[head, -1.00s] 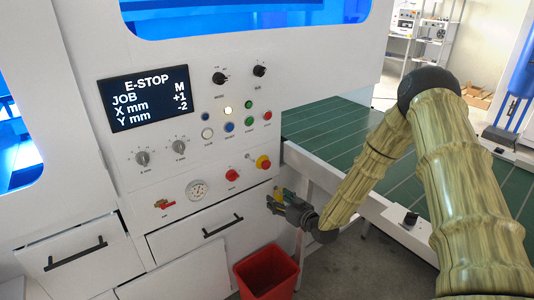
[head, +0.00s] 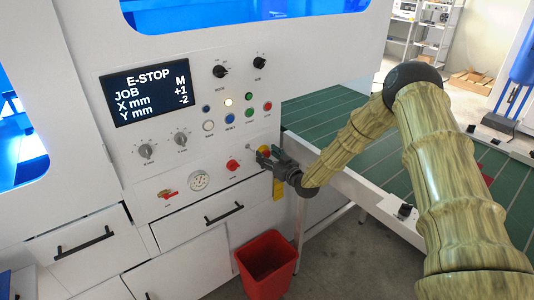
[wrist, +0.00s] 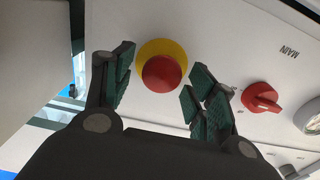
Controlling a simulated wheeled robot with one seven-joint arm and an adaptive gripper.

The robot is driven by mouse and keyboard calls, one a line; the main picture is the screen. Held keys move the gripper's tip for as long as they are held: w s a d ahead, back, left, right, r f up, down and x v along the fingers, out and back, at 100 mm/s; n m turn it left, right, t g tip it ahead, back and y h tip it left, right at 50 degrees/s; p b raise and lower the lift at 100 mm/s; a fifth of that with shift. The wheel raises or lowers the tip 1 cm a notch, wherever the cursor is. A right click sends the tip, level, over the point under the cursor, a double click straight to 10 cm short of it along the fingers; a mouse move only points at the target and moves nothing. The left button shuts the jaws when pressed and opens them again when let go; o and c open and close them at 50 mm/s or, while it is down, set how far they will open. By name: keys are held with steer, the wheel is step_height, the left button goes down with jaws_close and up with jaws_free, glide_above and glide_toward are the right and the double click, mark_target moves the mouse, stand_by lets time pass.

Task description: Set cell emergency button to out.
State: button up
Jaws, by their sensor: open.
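The cell emergency button (wrist: 162,73) is a red round cap on a yellow disc on the white panel. In the wrist view it lies between and ahead of the two fingers of my gripper (wrist: 158,84). The fingers are spread open, one on each side of the cap, and no contact is visible. In the head view my gripper (head: 269,159) is at the panel's lower right and partly covers the button (head: 264,150). The panel display (head: 147,92) reads E-STOP. Whether the cap is pressed in or out I cannot tell.
A red rotary switch marked MAIN (wrist: 261,98) sits beside the button; it also shows in the head view (head: 232,165). Drawers with black handles (head: 224,213) and a red bin (head: 266,262) are below. A green conveyor table (head: 330,130) stands at right.

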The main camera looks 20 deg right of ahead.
steer(key=shift+w+a, duration=0.25)
steer(key=shift+w, duration=0.35)
jaws_close()
steer(key=shift+s+d+f+b, duration=0.15)
steer(key=shift+s+b, duration=0.15)
steer(key=shift+b, duration=0.15)
steer(key=shift+s, duration=0.15)
jaws_free()
